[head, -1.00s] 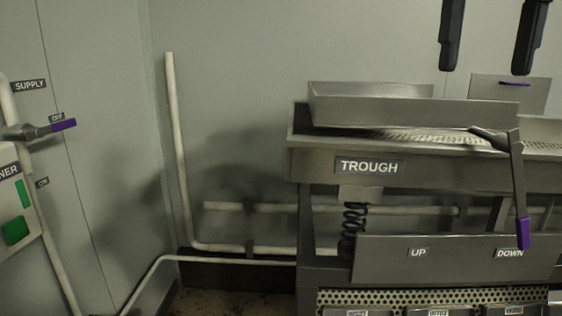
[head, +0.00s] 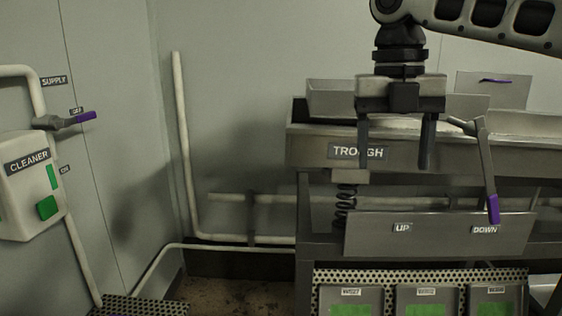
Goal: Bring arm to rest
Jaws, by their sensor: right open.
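My right gripper (head: 396,158) hangs pointing down in front of the trough (head: 300,146), its arm coming in from the upper right. Its two dark fingers are spread apart with nothing between them. The left finger covers part of the TROUGH label. My left gripper is not in the head view.
A purple-tipped lever (head: 487,165) hangs right of the gripper, its tip by DOWN on the UP/DOWN plate (head: 370,235). Labelled bins (head: 425,293) sit below. At left are a cleaner box (head: 30,185) and a supply valve handle (head: 75,120). White pipes (head: 183,150) run along the wall.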

